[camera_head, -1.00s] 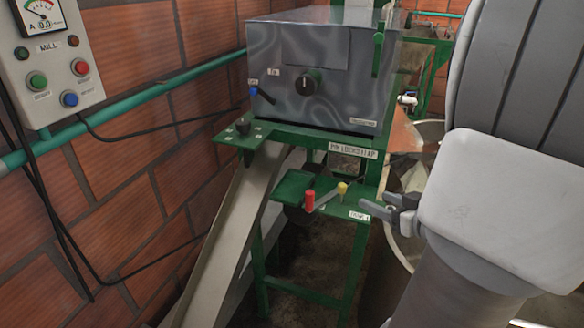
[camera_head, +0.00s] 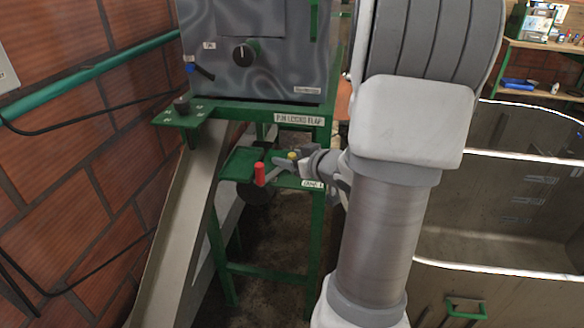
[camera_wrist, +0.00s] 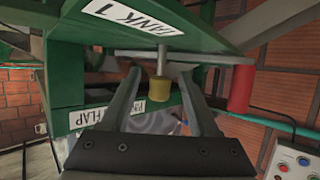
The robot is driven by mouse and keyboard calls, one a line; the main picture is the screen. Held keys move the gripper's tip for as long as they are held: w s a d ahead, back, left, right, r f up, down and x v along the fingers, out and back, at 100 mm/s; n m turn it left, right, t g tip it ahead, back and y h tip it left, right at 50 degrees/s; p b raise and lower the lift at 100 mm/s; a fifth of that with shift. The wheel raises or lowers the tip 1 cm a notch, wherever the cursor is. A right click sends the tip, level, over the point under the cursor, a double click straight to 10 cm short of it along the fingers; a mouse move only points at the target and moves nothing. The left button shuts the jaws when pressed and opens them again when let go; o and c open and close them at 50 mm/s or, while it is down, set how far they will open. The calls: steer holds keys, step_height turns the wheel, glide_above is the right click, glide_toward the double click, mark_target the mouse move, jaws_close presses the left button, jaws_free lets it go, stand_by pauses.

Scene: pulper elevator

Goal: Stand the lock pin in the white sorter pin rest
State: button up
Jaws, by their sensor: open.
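A small yellow-headed pin (camera_head: 291,156), apparently the lock pin, stands at a lever on the green shelf below the grey box. In the wrist view, its yellow head (camera_wrist: 159,89) lies between the two open fingers of my gripper (camera_wrist: 158,80), with a gap visible on both sides. In the head view my gripper (camera_head: 299,161) is beside the pin and partly hides its surroundings. The pin's lower part is hidden. I cannot make out a white sorter pin rest in either view.
A lever with a red grip (camera_head: 260,174) lies close to the pin; the red grip (camera_wrist: 241,90) also shows in the wrist view. The green shelf (camera_head: 239,163) and a sloping metal chute (camera_head: 178,230) stand left. A large metal tank (camera_head: 490,235) is right.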

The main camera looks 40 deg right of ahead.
steer(key=shift+x, duration=1.1)
jaws_close()
